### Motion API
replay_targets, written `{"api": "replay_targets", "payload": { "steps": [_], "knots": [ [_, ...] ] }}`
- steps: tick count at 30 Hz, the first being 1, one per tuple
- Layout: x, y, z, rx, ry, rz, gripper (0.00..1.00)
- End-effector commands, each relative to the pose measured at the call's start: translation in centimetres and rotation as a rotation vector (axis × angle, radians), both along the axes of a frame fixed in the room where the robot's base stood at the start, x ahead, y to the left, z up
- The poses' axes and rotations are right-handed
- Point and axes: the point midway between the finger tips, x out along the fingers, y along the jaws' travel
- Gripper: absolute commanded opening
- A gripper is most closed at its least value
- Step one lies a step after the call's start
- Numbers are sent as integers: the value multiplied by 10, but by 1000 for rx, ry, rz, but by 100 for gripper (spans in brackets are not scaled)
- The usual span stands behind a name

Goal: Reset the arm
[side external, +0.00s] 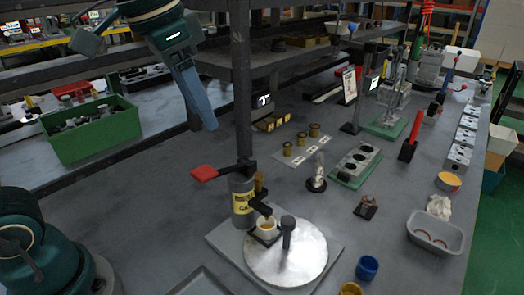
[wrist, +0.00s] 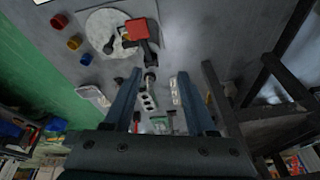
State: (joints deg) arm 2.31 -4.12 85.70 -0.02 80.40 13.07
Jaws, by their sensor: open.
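My gripper (side external: 209,126) hangs high above the bench at the upper left of the side view, with its blue-grey fingers pointing down. In the wrist view my gripper (wrist: 159,72) has its two fingers spread apart, with nothing between them. It touches nothing. Below and to the right in the side view stands a grey cylinder with a yellow label (side external: 242,204), with a red-handled lever (side external: 204,173) on top. The red handle also shows in the wrist view (wrist: 137,28).
A dark shelf post (side external: 241,90) rises close to my gripper. A green bin (side external: 95,130) stands at left. The bench between the bin and the cylinder is clear.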

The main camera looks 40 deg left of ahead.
Motion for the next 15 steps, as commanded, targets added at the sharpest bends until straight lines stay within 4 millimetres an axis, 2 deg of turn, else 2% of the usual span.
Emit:
{"api": "replay_targets", "payload": {
  "steps": [1, 5, 9, 15],
  "knots": [
    [-14, 2, 0, -5, -26, 19, 56],
    [-44, 6, -10, -21, -80, 69, 56],
    [-73, 9, -32, -40, -129, 123, 56],
    [-99, 11, -72, -67, -165, 192, 56]
  ]
}}
